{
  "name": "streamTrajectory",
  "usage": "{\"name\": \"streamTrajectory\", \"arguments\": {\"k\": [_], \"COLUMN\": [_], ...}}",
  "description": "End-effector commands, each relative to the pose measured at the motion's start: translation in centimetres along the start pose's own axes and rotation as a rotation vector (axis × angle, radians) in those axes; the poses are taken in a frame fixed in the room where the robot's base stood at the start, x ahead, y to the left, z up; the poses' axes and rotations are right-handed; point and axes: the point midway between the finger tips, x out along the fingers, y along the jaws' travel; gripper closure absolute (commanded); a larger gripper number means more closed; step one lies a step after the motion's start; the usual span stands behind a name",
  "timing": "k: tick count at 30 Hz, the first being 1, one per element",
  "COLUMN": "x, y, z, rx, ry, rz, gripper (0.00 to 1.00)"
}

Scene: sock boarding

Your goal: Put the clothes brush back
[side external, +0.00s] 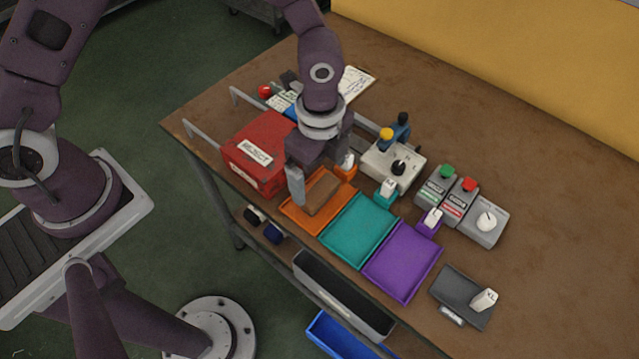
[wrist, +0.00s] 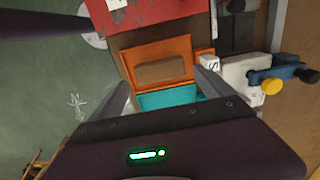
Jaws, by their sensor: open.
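A flat brown block, which looks like the wooden back of the clothes brush (side external: 324,194), lies in the orange tray (side external: 298,221). It also shows in the wrist view as a brown rounded rectangle (wrist: 162,71) in the same tray; no bristles are visible. My gripper (side external: 312,182) is over the orange tray, pointing down, with its jaws open and nothing held. In the wrist view its two fingers (wrist: 163,82) stand on either side of the brown block's near side. How far the fingertips are above it is hard to tell.
A red reject box (side external: 258,150) stands close left of the orange tray. Teal (side external: 357,231) and purple (side external: 402,262) trays lie to the right. Behind are a lever box (side external: 393,166) and button boxes (side external: 450,199).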

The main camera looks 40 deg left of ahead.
Motion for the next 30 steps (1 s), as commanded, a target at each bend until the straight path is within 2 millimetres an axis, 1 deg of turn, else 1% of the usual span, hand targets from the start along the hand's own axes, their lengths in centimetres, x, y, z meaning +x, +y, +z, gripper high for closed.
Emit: {"name": "streamTrajectory", "arguments": {"k": [1,3,6,10,16,17,18,20,22,23,24,26,27,29,30], "x": [-1.3,-2.9,-4.8,-6.1,-6.4,-6.7,-7.4,-9.5,-13.2,-15.0,-17.3,-20.3,-22.0,-24.0,-24.9], "y": [-0.1,-0.1,-0.1,0.0,0.0,0.0,-0.1,-0.1,0.3,0.9,1.8,3.7,5.4,8.0,9.8], "z": [0.0,0.0,0.0,0.0,0.1,0.2,0.6,1.9,4.4,5.6,7.3,9.7,11.2,12.9,13.8], "rx": [-0.001,-0.001,-0.001,0.000,-0.002,-0.009,-0.035,-0.115,-0.273,-0.358,-0.482,-0.673,-0.804,-0.996,-1.115], "ry": [0.002,0.002,0.002,0.000,0.000,-0.001,-0.003,-0.009,-0.009,-0.006,0.005,0.035,0.063,0.121,0.165], "rz": [-0.005,-0.004,-0.005,-0.001,0.000,-0.004,-0.017,-0.051,-0.112,-0.140,-0.180,-0.236,-0.270,-0.315,-0.337], "gripper": [0.08,0.08,0.08,0.08,0.08,0.08,0.08,0.08,0.08,0.08,0.08,0.08,0.08,0.08,0.08]}}
